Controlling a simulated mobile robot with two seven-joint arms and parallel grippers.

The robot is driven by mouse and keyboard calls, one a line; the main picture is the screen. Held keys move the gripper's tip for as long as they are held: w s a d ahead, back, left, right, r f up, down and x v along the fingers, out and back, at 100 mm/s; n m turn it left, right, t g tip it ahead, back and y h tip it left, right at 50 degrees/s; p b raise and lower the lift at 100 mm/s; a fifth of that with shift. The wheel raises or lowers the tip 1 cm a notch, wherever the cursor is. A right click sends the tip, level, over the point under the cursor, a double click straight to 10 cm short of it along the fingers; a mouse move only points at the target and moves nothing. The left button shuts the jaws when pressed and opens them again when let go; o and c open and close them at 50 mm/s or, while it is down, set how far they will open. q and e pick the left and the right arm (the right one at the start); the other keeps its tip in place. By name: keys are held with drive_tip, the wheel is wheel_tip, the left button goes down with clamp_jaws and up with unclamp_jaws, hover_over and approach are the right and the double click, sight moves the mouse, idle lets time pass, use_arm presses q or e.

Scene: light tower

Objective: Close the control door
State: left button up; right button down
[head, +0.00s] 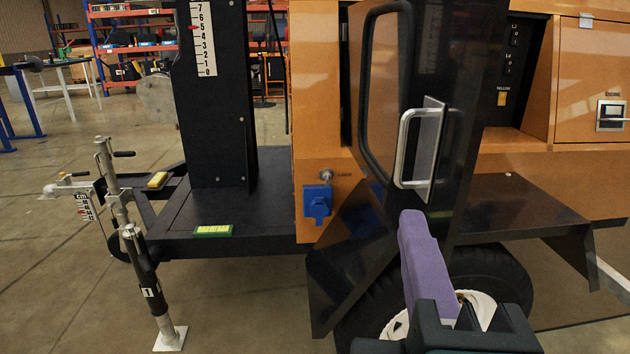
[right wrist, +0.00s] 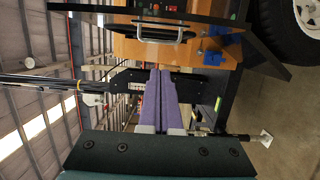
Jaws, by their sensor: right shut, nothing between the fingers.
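The control door (head: 463,110) stands open in the middle right of the head view, its black edge towards me. In the right wrist view the shut fingers (right wrist: 160,80) point at the orange cabinet side. My left gripper is not in view.
The orange cabinet (head: 585,85) has an open recess with switches right of the door. A black shelf (head: 520,200) juts out below it. A wheel (head: 490,275) is under the door. A blue socket (head: 317,203), black mast (head: 210,110) and jack leg (head: 155,290) are left.

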sight(442, 180)
drive_tip(key=w+d, duration=0.2)
drive_tip(key=w, duration=0.1)
drive_tip(key=w+d+p, duration=0.1)
drive_tip(key=w+d, duration=0.1)
drive_tip(key=w, duration=0.1)
drive_tip(key=w+d+p, duration=0.1)
drive_tip(key=w+d, duration=0.1)
drive_tip(key=w, duration=0.1)
drive_tip(key=shift+w+r, duration=0.1)
drive_tip(key=shift+w, duration=0.15)
